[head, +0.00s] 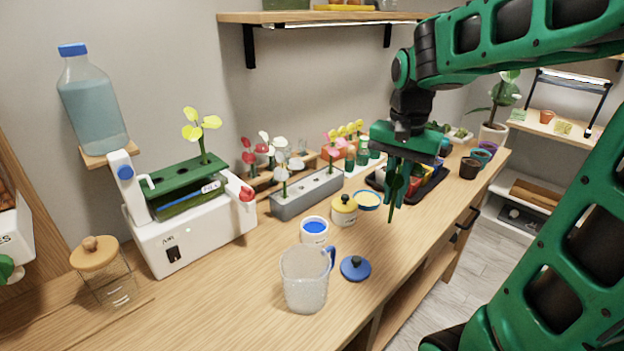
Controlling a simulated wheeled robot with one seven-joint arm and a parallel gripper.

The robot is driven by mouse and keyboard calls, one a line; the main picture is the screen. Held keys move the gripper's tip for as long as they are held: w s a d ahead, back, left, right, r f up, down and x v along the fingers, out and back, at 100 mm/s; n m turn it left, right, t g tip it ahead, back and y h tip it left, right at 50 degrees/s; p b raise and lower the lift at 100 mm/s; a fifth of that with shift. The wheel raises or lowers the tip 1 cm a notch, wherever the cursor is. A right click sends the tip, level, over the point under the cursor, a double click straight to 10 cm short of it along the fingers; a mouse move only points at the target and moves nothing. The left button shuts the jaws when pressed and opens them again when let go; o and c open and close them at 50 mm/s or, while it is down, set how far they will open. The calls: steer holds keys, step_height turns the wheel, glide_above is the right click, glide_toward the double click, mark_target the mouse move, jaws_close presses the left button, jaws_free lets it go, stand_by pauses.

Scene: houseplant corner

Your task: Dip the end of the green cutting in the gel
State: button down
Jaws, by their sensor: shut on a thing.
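My gripper (402,165) hangs jaws down above the bench, right of centre. It is shut on the green cutting (392,208), whose dark stem points down and whose leaves are partly hidden by the fingers. The stem's lower end is in the air, apart from any pot. A small white pot with blue gel (314,228) stands open on the bench, to the left of the cutting and lower in the picture. Its likely blue lid (355,268) lies on the bench beside it.
A clear jug (305,280) with a blue handle stands close in front of the gel pot. A grey rack (306,194) holds flower stems behind. A white machine (195,235) stands left. The front right bench is clear.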

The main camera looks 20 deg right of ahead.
steer(key=w+a+n, duration=0.4)
steer(key=w+a, duration=0.6)
steer(key=a, duration=0.4)
steer(key=shift+s+a+f, duration=0.1)
steer(key=shift+a+f, duration=0.05)
steer(key=shift+f, duration=2.45)
steer(key=shift+f, duration=0.55)
step_height(320, 180, up, 7)
stand_by(0.6)
stand_by(0.4)
